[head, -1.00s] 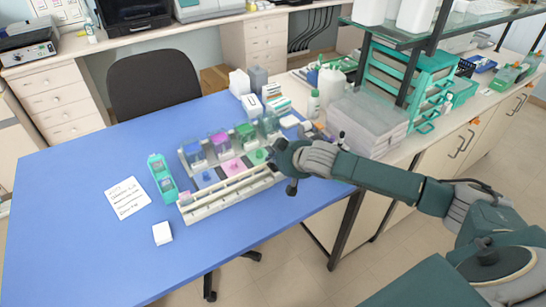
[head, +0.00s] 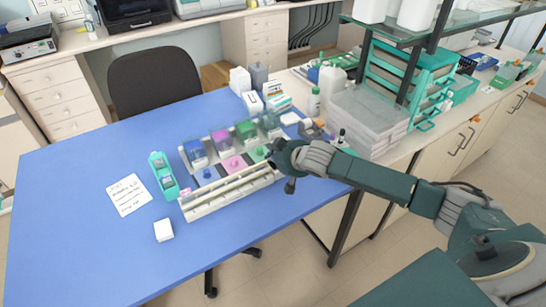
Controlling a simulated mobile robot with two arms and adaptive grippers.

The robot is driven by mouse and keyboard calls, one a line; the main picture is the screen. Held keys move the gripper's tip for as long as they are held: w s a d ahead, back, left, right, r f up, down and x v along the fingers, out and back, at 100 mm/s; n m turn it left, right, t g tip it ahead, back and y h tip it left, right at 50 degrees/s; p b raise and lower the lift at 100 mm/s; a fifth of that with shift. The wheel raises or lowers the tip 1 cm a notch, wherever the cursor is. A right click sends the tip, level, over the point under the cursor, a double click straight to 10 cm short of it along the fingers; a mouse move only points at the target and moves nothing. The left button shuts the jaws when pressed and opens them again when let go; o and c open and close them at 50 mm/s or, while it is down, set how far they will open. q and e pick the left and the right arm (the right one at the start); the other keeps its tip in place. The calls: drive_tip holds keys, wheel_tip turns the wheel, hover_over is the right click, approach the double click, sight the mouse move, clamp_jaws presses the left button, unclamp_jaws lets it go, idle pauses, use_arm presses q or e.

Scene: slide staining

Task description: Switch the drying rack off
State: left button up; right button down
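The drying rack (head: 235,193) is the long off-white unit along the front of the staining station on the blue table. A small pink spot (head: 186,192) shows at its left end. No switch can be made out clearly at this size. My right gripper (head: 277,170) is at the right end of the rack, close to it. I cannot tell whether it touches the rack. The gripper and wrist hide the rack's right end, and the fingers are too small and dark to read. My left gripper is not in view.
Staining jars with blue (head: 195,152), purple (head: 221,141) and green (head: 245,131) contents stand behind the rack. A teal slide holder (head: 163,176), a written note (head: 128,194) and a white block (head: 164,230) lie to the left. The table's front left is clear.

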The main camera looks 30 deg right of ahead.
drive_tip(key=shift+w+r, duration=0.1)
drive_tip(key=shift+w, duration=0.5)
drive_tip(key=shift+r, duration=0.15)
drive_tip(key=r+p, duration=0.4)
drive_tip(key=shift+w+p, duration=0.2)
drive_tip(key=shift+p, duration=0.15)
drive_tip(key=shift+s+r+b, duration=0.15)
drive_tip(key=shift+s+b, duration=0.15)
drive_tip(key=shift+b, duration=0.1)
drive_tip(key=s+r+b, duration=0.2)
drive_tip(key=s+r, duration=0.3)
drive_tip(key=r, duration=0.2)
drive_tip(key=shift+s+d+r, duration=0.15)
drive_tip(key=shift+s, duration=0.15)
